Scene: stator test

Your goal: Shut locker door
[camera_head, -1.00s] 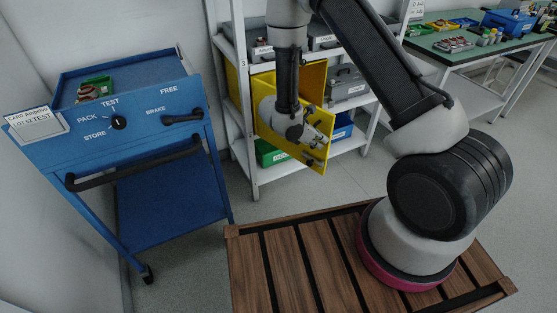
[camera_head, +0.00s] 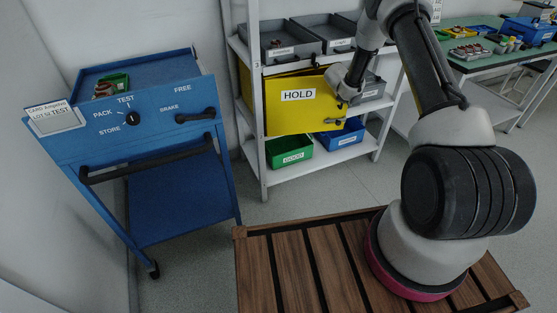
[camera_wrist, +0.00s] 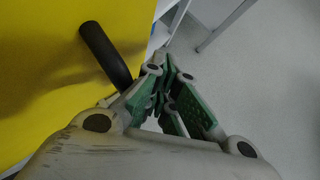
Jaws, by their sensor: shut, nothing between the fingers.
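The yellow locker door (camera_head: 285,115), labelled HOLD, faces forward across the shelf locker in the head view. Yellow locker surface shows at its top and left edges; I cannot tell whether the door sits fully flush. My gripper (camera_head: 346,96) is at the door's right part, its fingers small and partly unclear there. In the wrist view the door (camera_wrist: 40,75) fills the left side, with its black handle (camera_wrist: 105,55) standing out. My gripper (camera_wrist: 163,75) is shut and empty, close beside the handle's right end. I cannot tell if it touches the door.
The white shelf rack (camera_head: 262,165) holds grey bins (camera_head: 293,40) above, and a green bin (camera_head: 290,153) and a blue bin (camera_head: 340,138) below. A blue cart (camera_head: 150,150) stands left. A green-topped bench (camera_head: 490,48) is back right. Floor between cart and rack is clear.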

